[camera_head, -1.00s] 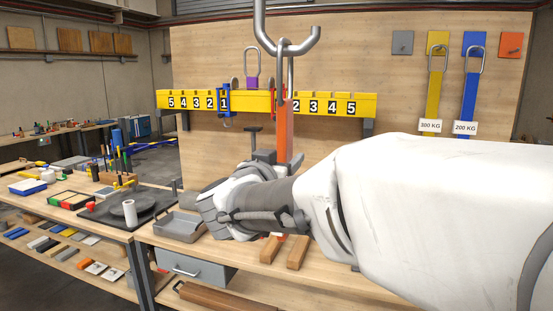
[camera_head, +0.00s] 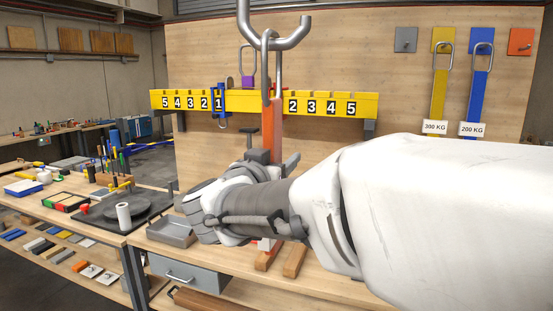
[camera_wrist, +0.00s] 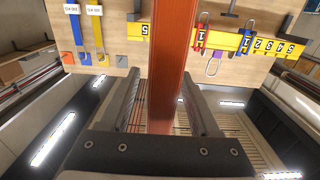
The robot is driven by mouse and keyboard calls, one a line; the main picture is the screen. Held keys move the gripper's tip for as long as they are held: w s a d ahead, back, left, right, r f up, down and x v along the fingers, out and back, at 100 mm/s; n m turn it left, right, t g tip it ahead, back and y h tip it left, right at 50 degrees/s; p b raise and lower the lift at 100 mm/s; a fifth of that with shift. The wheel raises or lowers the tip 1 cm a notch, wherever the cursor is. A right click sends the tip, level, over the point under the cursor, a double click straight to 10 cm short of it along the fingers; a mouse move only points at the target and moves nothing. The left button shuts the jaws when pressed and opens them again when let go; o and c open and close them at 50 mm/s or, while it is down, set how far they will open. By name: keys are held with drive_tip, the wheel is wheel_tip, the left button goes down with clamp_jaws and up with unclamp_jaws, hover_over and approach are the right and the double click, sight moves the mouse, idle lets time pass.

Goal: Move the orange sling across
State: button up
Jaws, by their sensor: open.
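The orange sling (camera_head: 271,135) hangs as a straight upright strap in front of the yellow beam, with a long steel link (camera_head: 267,60) at its top. The link overlaps the big steel hook (camera_head: 303,38); the exact contact is unclear. In the wrist view the orange strap (camera_wrist: 168,45) runs between the two fingers of my gripper (camera_wrist: 163,85), which is open with a gap showing at its sides. In the head view my gripper (camera_head: 275,162) is around the lower strap, partly hidden by my wrist. The sling's lower end is mostly hidden.
The yellow numbered beam (camera_head: 330,104) spans the wooden board (camera_head: 350,60); it carries a blue slider (camera_head: 221,100) and a purple-topped link (camera_head: 248,82) is behind it. Yellow (camera_head: 436,90) and blue (camera_head: 470,92) slings hang right.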

clamp_jaws()
idle(0.4)
drive_tip(key=shift+r, duration=0.1)
idle(1.0)
